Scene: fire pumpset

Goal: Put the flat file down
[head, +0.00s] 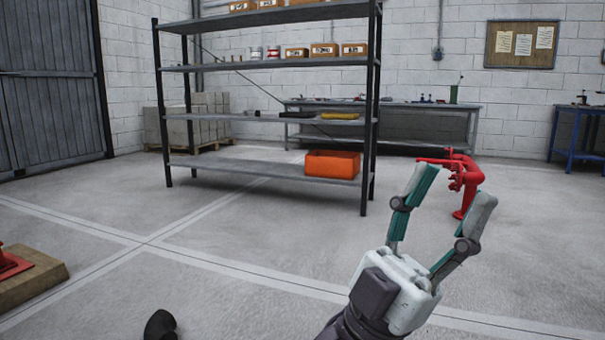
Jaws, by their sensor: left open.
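My left gripper (450,186) is in the lower right of the head view, its two teal-lined fingers spread and pointing up and away. Nothing shows between the fingers; the red pipe behind is seen past them. I cannot make out a flat file for certain. Small, thin items lie on the shelf's middle board, including a dark one (297,114) and a yellow one (340,116), too small to identify. The gripper is well in front of the shelf and touches nothing.
A grey shelf rack (240,174) stands ahead, with an orange bin (332,164) on its lowest board. A red pipe (468,178) stands on the floor behind the gripper. A long workbench (400,106) lines the back wall. The floor before the rack is clear.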

